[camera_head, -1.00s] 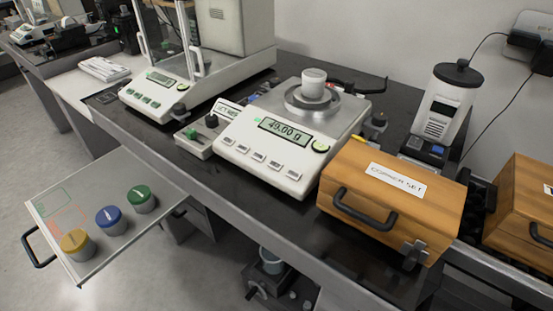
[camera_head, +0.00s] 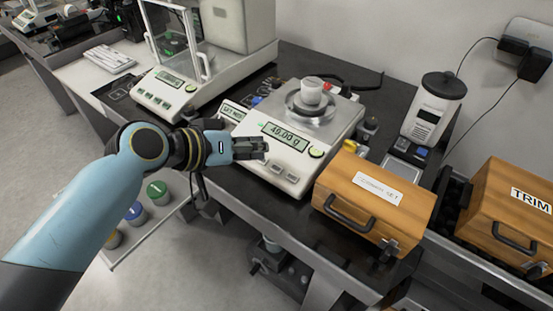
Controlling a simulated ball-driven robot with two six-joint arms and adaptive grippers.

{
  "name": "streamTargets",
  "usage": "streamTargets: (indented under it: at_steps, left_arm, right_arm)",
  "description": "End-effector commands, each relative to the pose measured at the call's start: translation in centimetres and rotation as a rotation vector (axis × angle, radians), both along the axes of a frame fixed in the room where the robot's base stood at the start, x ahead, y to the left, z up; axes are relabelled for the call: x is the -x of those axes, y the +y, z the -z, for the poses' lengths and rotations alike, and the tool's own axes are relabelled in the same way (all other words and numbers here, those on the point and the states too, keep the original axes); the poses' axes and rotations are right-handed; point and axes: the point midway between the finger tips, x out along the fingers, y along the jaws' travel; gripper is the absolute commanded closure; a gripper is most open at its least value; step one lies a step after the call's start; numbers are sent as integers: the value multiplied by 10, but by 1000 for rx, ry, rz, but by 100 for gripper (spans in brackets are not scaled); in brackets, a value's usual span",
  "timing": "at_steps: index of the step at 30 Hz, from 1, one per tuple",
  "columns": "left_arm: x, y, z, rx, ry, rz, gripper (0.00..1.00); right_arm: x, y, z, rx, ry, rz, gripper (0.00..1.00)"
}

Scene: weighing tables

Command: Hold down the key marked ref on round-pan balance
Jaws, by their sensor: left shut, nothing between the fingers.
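The round-pan balance (camera_head: 322,128) stands on the dark bench, with a white cup (camera_head: 311,91) on its round pan. Its display (camera_head: 286,136) reads 49.00 g. A row of light keys runs along its front panel, and a round green-ringed key (camera_head: 316,151) sits right of the display. Key markings are too small to read. My left gripper (camera_head: 262,147) is shut and empty, over the left part of the front panel, hiding the left keys. I cannot tell whether it touches the panel. My right gripper is not in view.
A wooden case (camera_head: 350,216) stands close right of the balance, and a case labelled TRIM (camera_head: 510,237) is further right. A glass-walled balance (camera_head: 170,90) stands to the left. A pulled-out shelf with coloured-top weights (camera_head: 157,191) is below my left arm.

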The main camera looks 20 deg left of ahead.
Motion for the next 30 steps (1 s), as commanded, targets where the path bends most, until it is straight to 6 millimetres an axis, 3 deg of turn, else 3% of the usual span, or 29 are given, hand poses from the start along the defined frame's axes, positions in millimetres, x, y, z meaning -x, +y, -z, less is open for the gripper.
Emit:
streamTargets:
  at_steps: [1, 5, 16, 23, 30]
  left_arm:
    - [-5, -3, -14, 19, -20, 3, 100]
    - [-10, -8, -28, 46, -45, 9, 100]
    - [-11, -8, -29, 48, -49, 9, 100]
    - [-13, -9, -17, 48, -49, 9, 100]
    - [-21, -11, 13, 47, -48, 9, 100]
  right_arm:
    - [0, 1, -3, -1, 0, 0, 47]
    - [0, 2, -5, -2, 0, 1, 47]
    - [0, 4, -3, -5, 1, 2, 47]
    - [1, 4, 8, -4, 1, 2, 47]
    - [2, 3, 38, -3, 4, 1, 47]
